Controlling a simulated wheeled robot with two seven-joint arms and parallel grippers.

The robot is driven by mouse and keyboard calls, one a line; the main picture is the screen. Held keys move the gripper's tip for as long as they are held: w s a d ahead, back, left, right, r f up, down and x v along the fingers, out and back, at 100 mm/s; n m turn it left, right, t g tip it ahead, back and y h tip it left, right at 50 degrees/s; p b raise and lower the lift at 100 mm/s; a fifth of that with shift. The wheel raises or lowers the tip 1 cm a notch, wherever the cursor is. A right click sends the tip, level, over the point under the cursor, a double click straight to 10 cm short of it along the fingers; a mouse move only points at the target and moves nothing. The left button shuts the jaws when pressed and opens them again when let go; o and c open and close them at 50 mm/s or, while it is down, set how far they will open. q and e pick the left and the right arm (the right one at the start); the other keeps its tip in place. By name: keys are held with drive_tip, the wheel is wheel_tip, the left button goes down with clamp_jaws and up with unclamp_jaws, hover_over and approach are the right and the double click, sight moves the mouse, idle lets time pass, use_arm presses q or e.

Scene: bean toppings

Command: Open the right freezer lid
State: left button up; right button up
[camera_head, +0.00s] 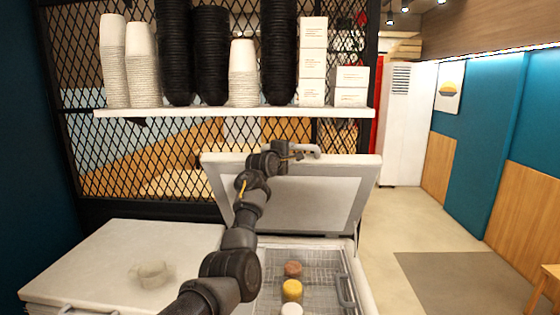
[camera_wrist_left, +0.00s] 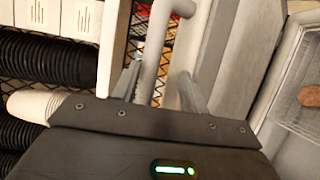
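The right freezer lid (camera_head: 300,200) stands raised and tilted back, with its grey inner panel facing me. Its pale handle (camera_head: 306,150) is at the top edge. My left gripper (camera_head: 290,154) is at that handle. In the left wrist view the handle (camera_wrist_left: 154,55) lies between the two fingers of my left gripper (camera_wrist_left: 160,90). The fingers stand apart, with a visible gap beside the bar. My right gripper is out of view.
A shelf (camera_head: 230,112) with stacked cups and white boxes hangs behind the raised lid. Open floor (camera_head: 410,230) lies to the right.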

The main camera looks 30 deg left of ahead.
use_arm(q)
drive_tip(key=s+b, duration=0.4)
drive_tip(key=s, duration=0.5)
drive_tip(key=shift+r, duration=0.25)
